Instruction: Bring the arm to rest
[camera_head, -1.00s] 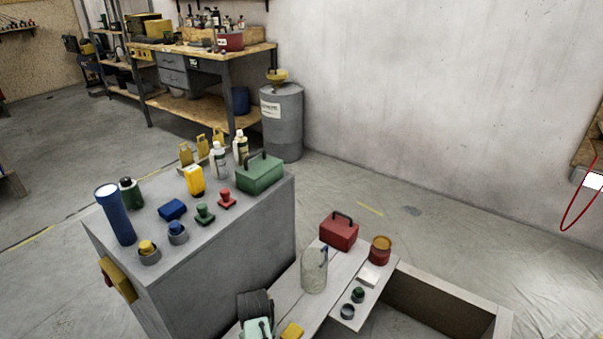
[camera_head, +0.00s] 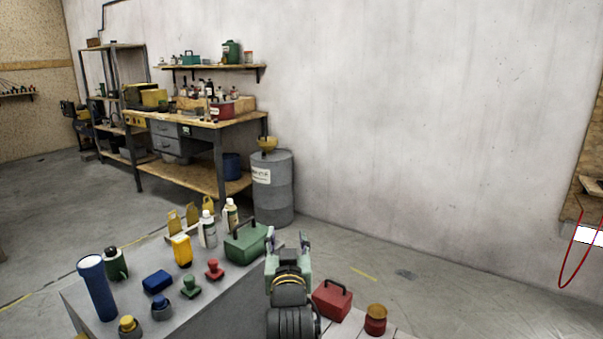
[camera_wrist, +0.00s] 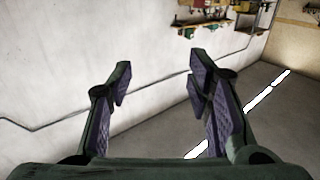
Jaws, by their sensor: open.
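My gripper (camera_head: 288,241) is raised in front of the right edge of the grey cabinet top (camera_head: 215,302) in the head view, fingers pointing up and away. The wrist view shows my gripper (camera_wrist: 157,82) with its two dark, purple-padded fingers spread apart and nothing between them. A green toolbox (camera_head: 243,243) stands on the cabinet just left of my gripper in the picture. A red toolbox (camera_head: 332,300) stands to its lower right.
The cabinet top also holds a blue cylinder (camera_head: 97,288), a yellow bottle (camera_head: 181,250), white bottles (camera_head: 208,230) and small stamps. A red jar (camera_head: 375,320) stands at the lower right. A grey drum (camera_head: 272,190) and workbench (camera_head: 205,130) are behind. Floor at the right is open.

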